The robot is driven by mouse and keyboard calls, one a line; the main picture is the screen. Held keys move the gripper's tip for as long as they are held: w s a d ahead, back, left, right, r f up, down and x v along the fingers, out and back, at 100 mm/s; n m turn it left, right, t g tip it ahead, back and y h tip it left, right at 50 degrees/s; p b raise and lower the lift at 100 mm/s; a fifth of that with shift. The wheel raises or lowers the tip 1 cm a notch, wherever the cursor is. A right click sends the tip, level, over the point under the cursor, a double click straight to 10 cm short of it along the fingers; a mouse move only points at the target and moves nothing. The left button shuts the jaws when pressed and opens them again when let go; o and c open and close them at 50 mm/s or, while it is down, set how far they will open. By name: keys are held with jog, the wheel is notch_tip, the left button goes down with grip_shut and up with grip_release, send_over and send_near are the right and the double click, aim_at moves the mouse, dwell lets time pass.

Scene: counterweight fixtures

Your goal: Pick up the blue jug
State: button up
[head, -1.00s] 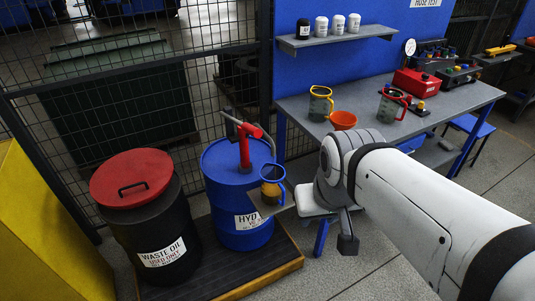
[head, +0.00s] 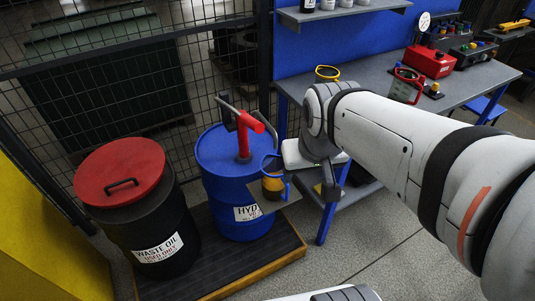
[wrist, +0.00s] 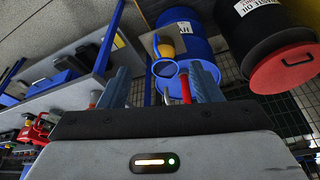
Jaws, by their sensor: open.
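The blue jug (head: 273,188) has a blue rim and handle, a see-through body and amber liquid inside. It stands upright on a small plate (head: 292,197) at the front of the blue drum (head: 222,190). My gripper (wrist: 160,72) is open and empty. In the wrist view the jug (wrist: 166,67) shows between and beyond the two fingers, with its rim towards me; I cannot tell the remaining distance. In the head view my gripper is just right of the jug, its fingers mostly hidden.
A red hand pump (head: 243,135) rises from the drum beside the jug. A black waste oil drum with a red lid (head: 120,172) stands left. The workbench (head: 375,82) behind my arm holds a yellow-rimmed jug (head: 326,75) and a red-rimmed jug (head: 405,86).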

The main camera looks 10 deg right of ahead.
aim_at(278, 183)
jog(key=o, duration=0.5)
jog(key=w+f+b, duration=0.8)
jog(key=w+f, duration=0.4)
jog(key=shift+f, duration=0.1)
jog(key=shift+c, duration=0.2)
jog(key=o, duration=0.4)
jog(key=shift+m+t, duration=0.4)
jog(key=w+f+b, duration=0.2)
jog(key=w+f, duration=0.2)
jog(key=w+f+b, duration=0.2)
jog(key=w+f, duration=0.2)
jog(key=f, duration=0.1)
jog(key=w+f+b, duration=0.3)
jog(key=w+f, duration=0.1)
jog(key=shift+a+f, duration=0.35)
jog(key=shift+a, duration=0.05)
jog(key=shift+w+d+x, duration=0.1)
jog(key=shift+d+x, duration=0.05)
jog(key=shift+x, duration=1.75)
jog(key=shift+w+d+x, duration=0.1)
jog(key=shift+x, duration=1.8)
